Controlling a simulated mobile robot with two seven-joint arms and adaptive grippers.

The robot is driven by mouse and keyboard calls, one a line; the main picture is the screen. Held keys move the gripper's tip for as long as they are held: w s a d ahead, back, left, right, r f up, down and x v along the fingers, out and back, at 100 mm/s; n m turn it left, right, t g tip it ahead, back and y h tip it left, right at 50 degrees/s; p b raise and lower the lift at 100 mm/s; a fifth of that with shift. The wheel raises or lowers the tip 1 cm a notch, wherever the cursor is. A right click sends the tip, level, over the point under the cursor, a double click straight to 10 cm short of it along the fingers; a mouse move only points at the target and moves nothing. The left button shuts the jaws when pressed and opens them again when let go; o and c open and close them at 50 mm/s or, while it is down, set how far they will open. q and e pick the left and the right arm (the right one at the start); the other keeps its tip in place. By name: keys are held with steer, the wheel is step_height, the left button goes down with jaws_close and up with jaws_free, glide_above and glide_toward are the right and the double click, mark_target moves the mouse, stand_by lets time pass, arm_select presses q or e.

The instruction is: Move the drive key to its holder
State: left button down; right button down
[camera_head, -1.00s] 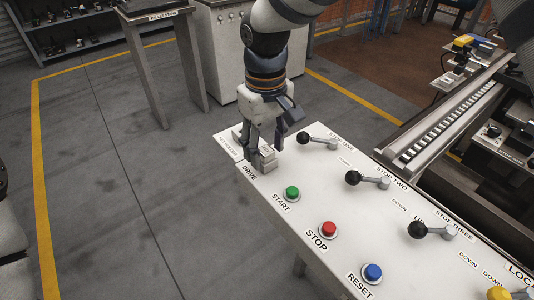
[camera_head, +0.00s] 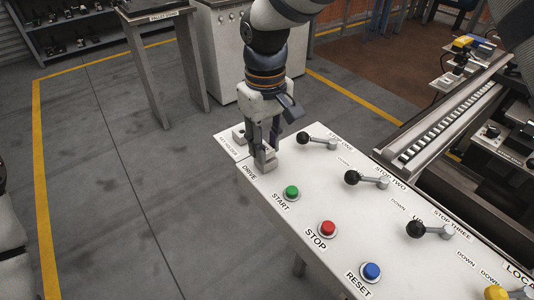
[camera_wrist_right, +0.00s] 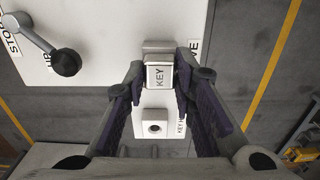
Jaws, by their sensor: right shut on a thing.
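The drive key (camera_wrist_right: 160,77) is a pale block marked KEY, held between the fingers of my right gripper (camera_wrist_right: 161,83) in the wrist view. In the head view my right gripper (camera_head: 264,150) points down over the DRIVE spot at the panel's far left end, shut on the key, which its fingers mostly hide. A grey block (camera_head: 265,163) shows just under the fingertips; I cannot tell whether the key still sits in it. The key holder (camera_head: 238,132) is a small block left of the gripper. In the wrist view the holder (camera_wrist_right: 154,124) shows an empty round hole. My left gripper is out of view.
The white panel (camera_head: 300,174) carries green (camera_head: 292,193), red (camera_head: 328,230) and blue (camera_head: 372,272) buttons. Black-knobbed levers (camera_head: 302,138) line its far side, the nearest close right of the gripper. Open floor lies left of the panel.

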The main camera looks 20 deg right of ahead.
steer(key=shift+r+p, duration=0.4)
steer(key=shift+r, duration=2.4)
